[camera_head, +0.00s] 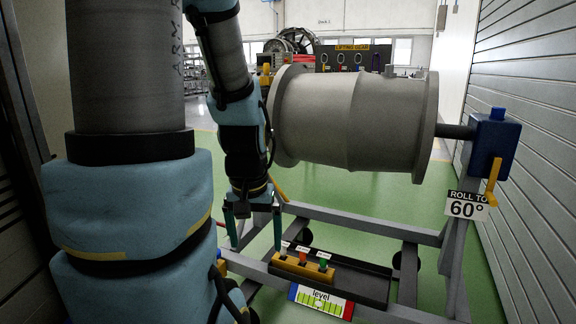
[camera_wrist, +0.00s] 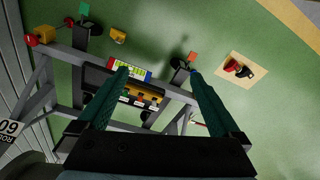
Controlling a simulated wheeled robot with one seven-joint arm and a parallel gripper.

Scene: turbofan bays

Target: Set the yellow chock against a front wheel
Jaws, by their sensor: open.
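A small yellow block (camera_wrist: 118,36), which looks like the yellow chock, lies on the green floor beyond the stand in the wrist view. I cannot pick it out in the head view. A dark wheel (camera_wrist: 180,76) with an orange tag shows right of the stand's middle, and another dark wheel (camera_wrist: 88,30) with a green tag shows at upper left. The yellow block lies between them, apart from both. My gripper (camera_wrist: 159,72) is open and empty, fingers pointing down over the stand. In the head view my gripper (camera_head: 255,243) hangs left of the tray.
The grey stand (camera_head: 352,225) carries a large grey drum (camera_head: 350,118). Red and black pieces (camera_wrist: 238,70) lie on a tan mat (camera_wrist: 250,84). A shutter wall (camera_head: 530,120) bounds the right.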

